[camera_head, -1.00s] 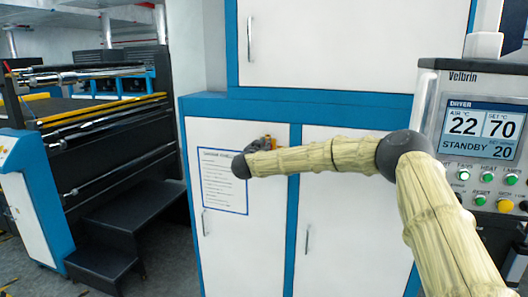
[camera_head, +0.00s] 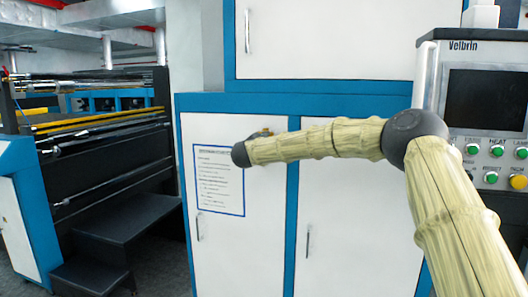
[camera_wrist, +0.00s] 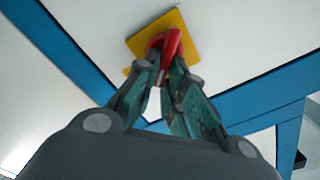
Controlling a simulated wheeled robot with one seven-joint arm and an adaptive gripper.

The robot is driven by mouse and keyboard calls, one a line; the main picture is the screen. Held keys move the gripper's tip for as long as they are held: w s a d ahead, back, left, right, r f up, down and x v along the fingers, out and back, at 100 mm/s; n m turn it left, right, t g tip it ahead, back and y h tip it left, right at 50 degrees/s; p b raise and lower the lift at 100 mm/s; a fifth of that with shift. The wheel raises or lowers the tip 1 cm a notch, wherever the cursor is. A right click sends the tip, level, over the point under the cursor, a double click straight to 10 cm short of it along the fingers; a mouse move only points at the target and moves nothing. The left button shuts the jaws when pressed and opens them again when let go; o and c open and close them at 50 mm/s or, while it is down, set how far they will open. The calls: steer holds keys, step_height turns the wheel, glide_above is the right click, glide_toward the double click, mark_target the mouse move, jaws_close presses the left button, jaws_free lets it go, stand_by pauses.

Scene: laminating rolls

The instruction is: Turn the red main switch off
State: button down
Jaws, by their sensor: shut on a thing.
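The red main switch (camera_wrist: 172,44) sits on a yellow square plate (camera_wrist: 192,58) on the white cabinet face in the wrist view. Its red handle stands tilted. My gripper (camera_wrist: 166,64) has its fingers closed on the handle, one on each side. The fingertips hide part of the handle. In the head view my arm hides the switch; only a small yellow bit shows above the wrist. The dryer panel's display (camera_head: 485,98) is dark.
A printed notice (camera_head: 218,180) is fixed on the left cabinet door. The control panel has several lit buttons below its display. At left are a roller machine (camera_head: 95,130) and dark steps (camera_head: 125,225). Grey floor shows between steps and cabinet.

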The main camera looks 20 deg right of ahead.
steer(key=m+b, duration=0.2)
steer(key=b, duration=0.1)
steer(key=f+m+b, duration=0.1)
steer(key=m+b, duration=0.2)
steer(key=b, duration=0.1)
steer(key=m+b, duration=0.3)
steer(key=shift+s+d+f, duration=0.15)
steer(key=shift+d+f, duration=0.05)
steer(key=shift+f, duration=0.1)
steer(key=shift+m, duration=0.3)
steer(key=c, duration=1.5)
jaws_free()
steer(key=shift+r, duration=0.1)
steer(key=v, duration=1.2)
